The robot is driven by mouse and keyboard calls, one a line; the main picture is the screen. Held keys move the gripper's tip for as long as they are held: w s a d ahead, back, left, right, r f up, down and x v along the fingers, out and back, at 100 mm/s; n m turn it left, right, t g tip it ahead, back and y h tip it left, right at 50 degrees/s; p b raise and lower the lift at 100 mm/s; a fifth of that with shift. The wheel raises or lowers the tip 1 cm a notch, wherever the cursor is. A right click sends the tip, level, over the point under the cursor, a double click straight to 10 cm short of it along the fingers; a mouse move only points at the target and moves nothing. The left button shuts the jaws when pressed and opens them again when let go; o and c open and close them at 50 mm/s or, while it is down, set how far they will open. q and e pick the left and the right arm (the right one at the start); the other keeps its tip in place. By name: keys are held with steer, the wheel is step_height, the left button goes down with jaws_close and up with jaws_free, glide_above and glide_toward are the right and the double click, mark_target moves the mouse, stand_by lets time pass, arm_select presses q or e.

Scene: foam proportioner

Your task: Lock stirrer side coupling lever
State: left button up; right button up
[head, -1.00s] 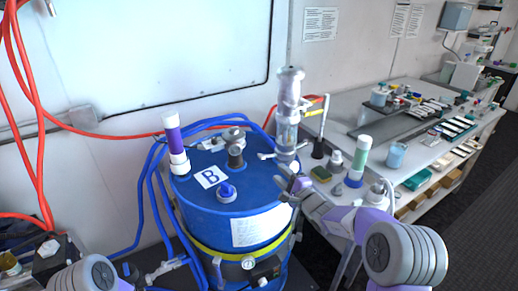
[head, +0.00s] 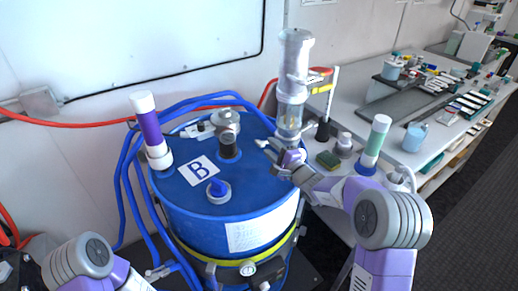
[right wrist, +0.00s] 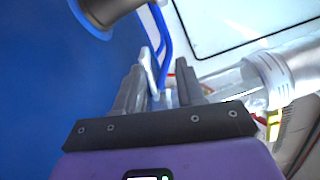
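The stirrer (head: 294,75), a grey-topped clear cylinder, stands upright at the right rim of the blue drum (head: 200,222). A small white lever (head: 262,143) shows beside its base. In the right wrist view a white lever (right wrist: 148,72) stands by the left finger, its tip beyond the fingers; I cannot tell whether they touch. My right gripper (head: 278,158) is at the base of the stirrer, by the lever. In the right wrist view the gripper (right wrist: 160,92) has its fingers apart, with no firm hold visible. My left gripper is out of view.
A white-and-purple tube (head: 150,130) and a metal fitting (head: 229,145) stand on the drum lid. Blue hoses (head: 125,190) run around its left and back.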

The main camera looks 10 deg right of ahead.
mark_target(264, 147)
step_height(264, 147, down, 3)
steer(key=shift+r+b, duration=0.2)
steer(key=shift+b, duration=0.7)
steer(key=shift+x, duration=3.85)
jaws_close()
